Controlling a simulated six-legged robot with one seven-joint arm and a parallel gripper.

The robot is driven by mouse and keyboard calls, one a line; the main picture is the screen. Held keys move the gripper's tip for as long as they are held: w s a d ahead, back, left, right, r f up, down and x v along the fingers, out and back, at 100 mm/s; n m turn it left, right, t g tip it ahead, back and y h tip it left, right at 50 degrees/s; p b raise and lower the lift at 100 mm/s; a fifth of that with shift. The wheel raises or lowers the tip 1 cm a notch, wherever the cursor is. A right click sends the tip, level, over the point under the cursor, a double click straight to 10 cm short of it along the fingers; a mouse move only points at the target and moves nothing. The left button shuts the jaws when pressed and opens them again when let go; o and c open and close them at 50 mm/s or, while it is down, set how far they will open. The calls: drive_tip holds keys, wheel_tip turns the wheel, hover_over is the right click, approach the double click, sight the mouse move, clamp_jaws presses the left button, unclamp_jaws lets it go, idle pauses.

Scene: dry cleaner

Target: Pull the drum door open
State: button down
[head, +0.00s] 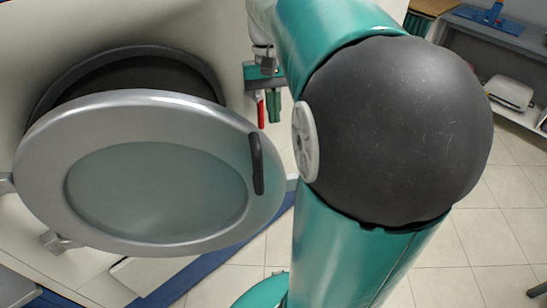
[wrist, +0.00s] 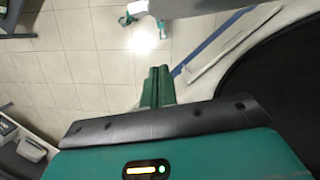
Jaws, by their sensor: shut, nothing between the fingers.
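The round drum door (head: 40,175) has a silver rim and a greenish glass window (head: 155,190). It stands swung out from the machine, with the dark drum opening (head: 150,75) showing behind its upper edge. The black bar handle (head: 257,163) is on the door's right side. My gripper (head: 273,118) is just above and right of the handle, apart from it. In the wrist view its green fingers (wrist: 158,72) are together and empty. The dark opening (wrist: 285,90) fills the right side there, and a grey edge, probably the door, crosses the top.
Metal hinge brackets (head: 58,242) are at the door's lower left. A blue strip (head: 215,258) runs along the machine's base. The tiled floor (head: 495,235) is open at the right. A shelf with a white appliance (head: 510,93) stands at the far right.

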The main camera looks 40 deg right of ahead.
drive_tip(key=s+a+f, duration=0.3)
drive_tip(key=s+f, duration=0.2)
drive_tip(key=f, duration=0.4)
drive_tip(key=shift+s, duration=0.4)
drive_tip(key=shift+s+a, duration=0.15)
